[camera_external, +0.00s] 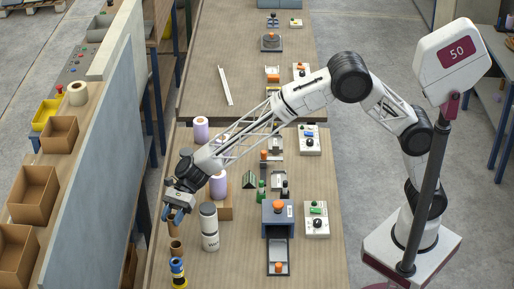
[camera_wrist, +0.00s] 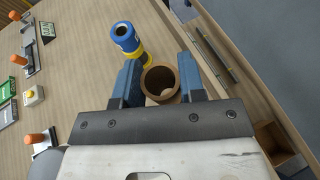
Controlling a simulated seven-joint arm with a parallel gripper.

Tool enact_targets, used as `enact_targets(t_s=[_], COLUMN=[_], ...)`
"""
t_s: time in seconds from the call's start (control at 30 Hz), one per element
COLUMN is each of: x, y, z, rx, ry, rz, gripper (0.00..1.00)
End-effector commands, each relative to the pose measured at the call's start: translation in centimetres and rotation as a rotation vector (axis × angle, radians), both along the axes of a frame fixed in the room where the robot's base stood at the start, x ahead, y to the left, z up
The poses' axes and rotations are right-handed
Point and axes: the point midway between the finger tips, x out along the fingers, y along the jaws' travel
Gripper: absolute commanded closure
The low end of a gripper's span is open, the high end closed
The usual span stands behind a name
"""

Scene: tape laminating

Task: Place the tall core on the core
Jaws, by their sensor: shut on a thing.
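My gripper (camera_external: 178,216) is over the left edge of the near table, pointing down, with blue fingers shut on the tall core. The tall core is a brown cardboard tube (camera_external: 172,229); its upper part is hidden by the fingers in the external view. In the wrist view its open round end (camera_wrist: 160,76) shows between the two fingers. Another short brown core (camera_external: 176,248) shows just below it in the external view. I cannot tell whether the two touch.
A blue-and-yellow cylinder (camera_external: 178,272) stands in front of the cores. A grey-white bottle-like cylinder (camera_external: 209,228) stands close to the right. Purple rolls (camera_external: 201,128) and a blue device (camera_external: 278,217) are farther off. A grey partition (camera_external: 98,165) runs along the left.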

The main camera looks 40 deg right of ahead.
Motion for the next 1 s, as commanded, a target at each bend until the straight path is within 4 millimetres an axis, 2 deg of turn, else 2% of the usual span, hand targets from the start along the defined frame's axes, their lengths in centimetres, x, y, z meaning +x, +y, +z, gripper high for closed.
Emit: enact_targets(t_s=[0.23, 0.6, 1.0], x=[0.0, 0.0, 0.0], y=[0.0, 0.0, 0.0], z=[-0.8, -4.8, -5.1], rx=[-0.001, -0.001, 0.000], ry=[0.002, 0.002, 0.000], rz=[-0.001, -0.001, 0.000], gripper=[0.85, 0.85, 0.85])
